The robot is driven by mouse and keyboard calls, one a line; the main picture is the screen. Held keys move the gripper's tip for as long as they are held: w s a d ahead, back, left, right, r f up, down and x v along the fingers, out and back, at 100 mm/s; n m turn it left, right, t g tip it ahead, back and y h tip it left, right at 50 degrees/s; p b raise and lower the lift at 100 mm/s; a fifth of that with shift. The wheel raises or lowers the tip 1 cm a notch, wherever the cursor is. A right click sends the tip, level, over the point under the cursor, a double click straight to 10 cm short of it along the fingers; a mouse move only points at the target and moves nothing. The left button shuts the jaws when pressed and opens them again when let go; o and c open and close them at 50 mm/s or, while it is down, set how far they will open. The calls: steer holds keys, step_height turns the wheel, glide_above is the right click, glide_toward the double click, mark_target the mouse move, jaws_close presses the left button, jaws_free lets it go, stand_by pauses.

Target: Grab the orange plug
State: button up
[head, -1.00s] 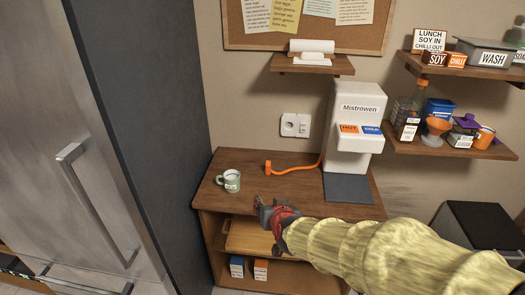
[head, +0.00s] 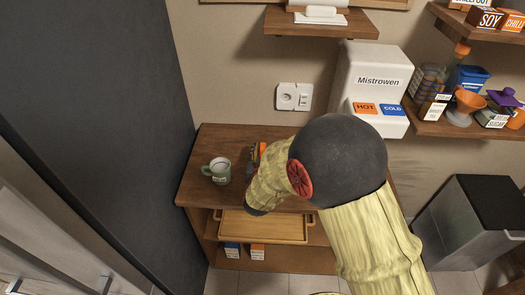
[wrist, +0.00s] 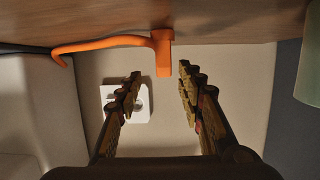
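The orange plug (wrist: 163,54) is on the wooden counter, its orange cord running left in the wrist view. My gripper (wrist: 160,72) is open, with its two fingers spread on either side of the plug's near end. The plug's end appears between or just beyond the fingertips; I cannot tell the exact depth. I see no contact. In the head view only a sliver of the plug (head: 262,147) shows past my arm, which hides most of my gripper and the cord.
A green mug (head: 219,171) stands on the counter left of my gripper. A wall socket (head: 294,97) is behind. The white hot/cold dispenser (head: 372,75) stands at the right. A wooden tray (head: 262,228) sits on the shelf below. A dark tall side panel (head: 110,100) rises at left.

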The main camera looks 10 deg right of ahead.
mark_target(263, 146)
steer(key=x, duration=0.1)
steer(key=b+x, duration=0.1)
steer(key=x, duration=0.2)
steer(key=shift+w+a+r+b, duration=0.1)
steer(key=shift+w+a+b, duration=0.05)
steer(key=shift+w+b, duration=0.3)
steer(key=shift+c, duration=0.2)
jaws_close()
